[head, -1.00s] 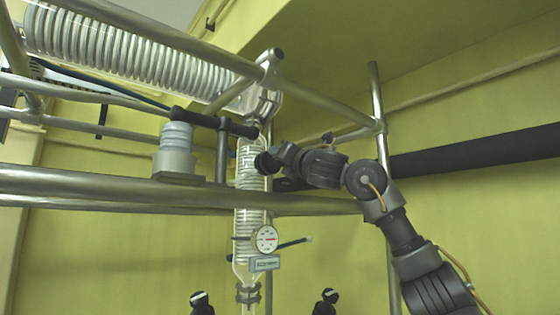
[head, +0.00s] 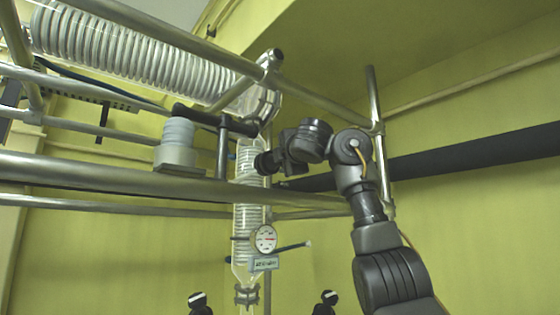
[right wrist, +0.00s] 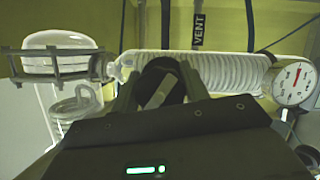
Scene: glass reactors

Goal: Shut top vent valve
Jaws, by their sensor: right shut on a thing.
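My right gripper (head: 262,163) is at the upper part of the vertical glass coil column (head: 246,195) in the head view. In the right wrist view my right gripper (right wrist: 160,88) is shut on a dark handle (right wrist: 160,66) that sits between its two fingers. A tag reading VENT (right wrist: 198,28) shows beyond the fingers, close to the glass coil. The valve body behind the handle is hidden, and I cannot tell how far the handle is turned. My left gripper is not in view.
A round gauge (head: 263,238) sits low on the column. A large glass coil (head: 130,45) slopes across the upper left. Steel frame bars (head: 120,175) cross in front, and a post (head: 375,110) stands right. A white pump-like part (head: 178,145) is left of the column.

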